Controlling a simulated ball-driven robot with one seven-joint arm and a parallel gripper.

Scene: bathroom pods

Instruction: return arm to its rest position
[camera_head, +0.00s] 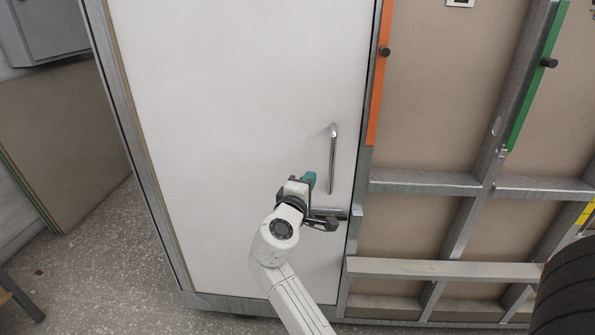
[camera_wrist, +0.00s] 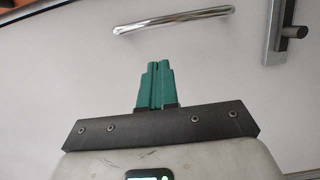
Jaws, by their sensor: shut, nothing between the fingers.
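My gripper (camera_head: 309,178) is in front of the white door (camera_head: 230,110), a little left of the vertical metal pull handle (camera_head: 333,160). In the wrist view my gripper (camera_wrist: 156,68) shows green fingers pressed together, with nothing between them. The pull handle (camera_wrist: 172,21) lies beyond the fingertips there, apart from them in the picture. A lever handle on a plate (camera_head: 328,216) sits low at the door's right edge, partly behind my gripper. It also shows at the upper right of the wrist view (camera_wrist: 285,32). The arm reaches up from the bottom of the head view.
The door looks shut in its metal frame. To the right is a panelled wall with metal struts (camera_head: 425,182), an orange strip (camera_head: 379,75) and a green strip (camera_head: 539,77). A dark tyre (camera_head: 567,290) stands at lower right. Speckled floor (camera_head: 105,265) is open at lower left.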

